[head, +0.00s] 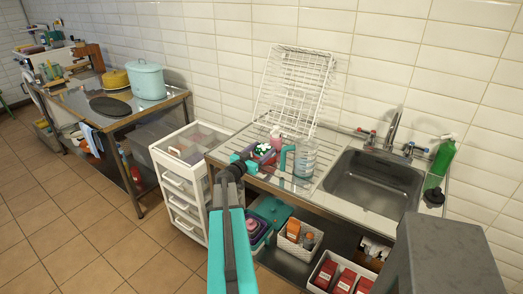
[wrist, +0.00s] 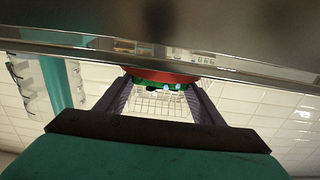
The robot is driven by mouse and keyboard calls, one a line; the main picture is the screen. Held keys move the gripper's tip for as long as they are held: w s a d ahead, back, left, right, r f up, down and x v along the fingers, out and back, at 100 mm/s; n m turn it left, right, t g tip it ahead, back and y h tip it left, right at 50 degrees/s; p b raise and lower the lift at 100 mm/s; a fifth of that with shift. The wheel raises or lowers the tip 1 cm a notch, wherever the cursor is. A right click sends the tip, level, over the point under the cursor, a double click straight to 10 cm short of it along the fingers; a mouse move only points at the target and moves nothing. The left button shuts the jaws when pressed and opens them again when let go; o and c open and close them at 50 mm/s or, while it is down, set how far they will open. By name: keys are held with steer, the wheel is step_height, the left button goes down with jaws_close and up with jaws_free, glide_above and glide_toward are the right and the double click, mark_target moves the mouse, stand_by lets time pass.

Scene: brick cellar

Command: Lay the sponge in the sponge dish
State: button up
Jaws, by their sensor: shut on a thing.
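My gripper (head: 262,158) is over the left part of the draining board, beside the glass jug. In the wrist view its two dark fingers (wrist: 160,92) are closed on a red thing with a green layer, which looks like the sponge (wrist: 168,77). In the head view the sponge is small and partly hidden by the fingers, with red and green-white patches showing there. I cannot make out the sponge dish clearly in either view.
A glass jug with a teal handle (head: 304,160) and a pink bottle (head: 276,137) stand close to my gripper. A white wire rack (head: 292,85) leans on the wall behind. The sink (head: 372,182) is to the right, with a green spray bottle (head: 443,156) beyond.

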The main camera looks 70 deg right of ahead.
steer(key=shift+f+b, duration=0.2)
steer(key=shift+b, duration=0.25)
steer(key=o, duration=1)
steer(key=shift+r+p, duration=0.3)
steer(key=shift+p, duration=0.3)
steer(key=b+v, duration=0.4)
steer(key=v, duration=0.8)
steer(key=shift+b, duration=0.35)
steer(key=shift+f, duration=0.15)
